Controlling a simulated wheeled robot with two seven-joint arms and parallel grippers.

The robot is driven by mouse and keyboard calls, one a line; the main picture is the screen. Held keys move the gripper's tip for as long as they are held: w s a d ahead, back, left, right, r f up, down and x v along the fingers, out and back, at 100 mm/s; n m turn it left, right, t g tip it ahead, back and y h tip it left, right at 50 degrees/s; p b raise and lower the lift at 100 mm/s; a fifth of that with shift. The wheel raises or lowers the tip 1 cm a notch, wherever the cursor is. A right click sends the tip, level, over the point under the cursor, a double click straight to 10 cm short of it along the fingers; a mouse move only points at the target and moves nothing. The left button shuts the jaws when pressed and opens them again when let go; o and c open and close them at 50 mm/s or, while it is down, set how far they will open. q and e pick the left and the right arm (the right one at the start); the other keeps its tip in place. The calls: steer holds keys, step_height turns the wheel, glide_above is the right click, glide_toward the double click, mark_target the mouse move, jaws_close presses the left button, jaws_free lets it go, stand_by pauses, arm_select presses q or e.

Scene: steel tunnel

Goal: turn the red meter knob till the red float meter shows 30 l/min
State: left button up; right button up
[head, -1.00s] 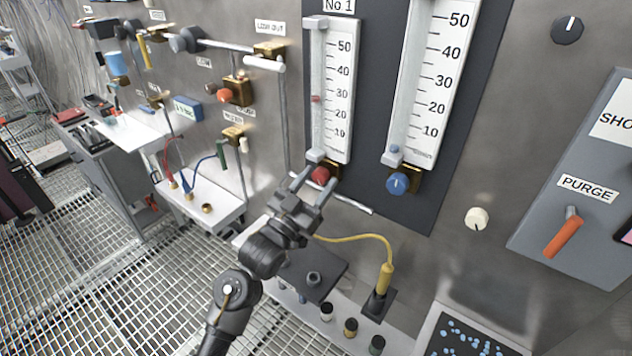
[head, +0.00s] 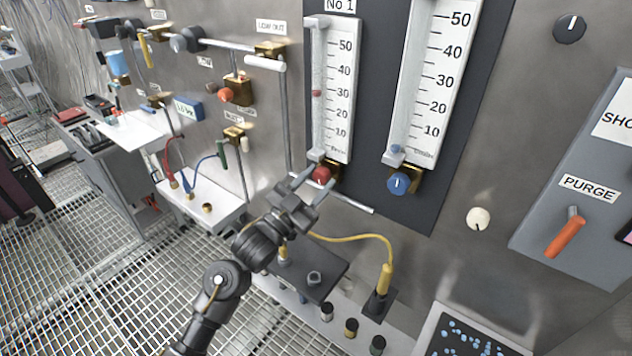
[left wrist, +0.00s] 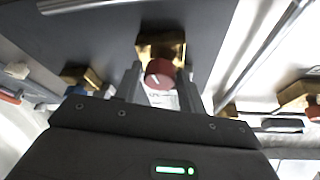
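The red meter knob (head: 321,174) sits on a brass block below the No 1 float meter (head: 335,90). The red float (head: 317,93) stands about level with the 30 mark. My left gripper (head: 311,184) is in front of the knob, its two fingers spread apart. In the left wrist view, the red knob (left wrist: 160,73) with a white pointer line appears between the fingertips (left wrist: 158,82) of my gripper, with a gap at the left finger. The fingers do not look closed on it. My right gripper is not in view.
A second meter with a blue knob (head: 397,184) stands close on the right. A thin grey rod (head: 345,202) runs just below the red knob. A yellow hose (head: 360,238) and a shelf with small black-capped bottles (head: 351,327) lie below.

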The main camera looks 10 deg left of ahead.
arm_select(q)
steer(key=o, duration=0.3)
steer(key=shift+s+f, duration=0.1)
steer(key=b+v, duration=0.3)
steer(key=v, duration=0.7)
steer(key=shift+s+b, duration=0.25)
steer(key=shift+b, duration=0.1)
steer(key=shift+a+f, duration=0.1)
steer(key=shift+f, duration=0.05)
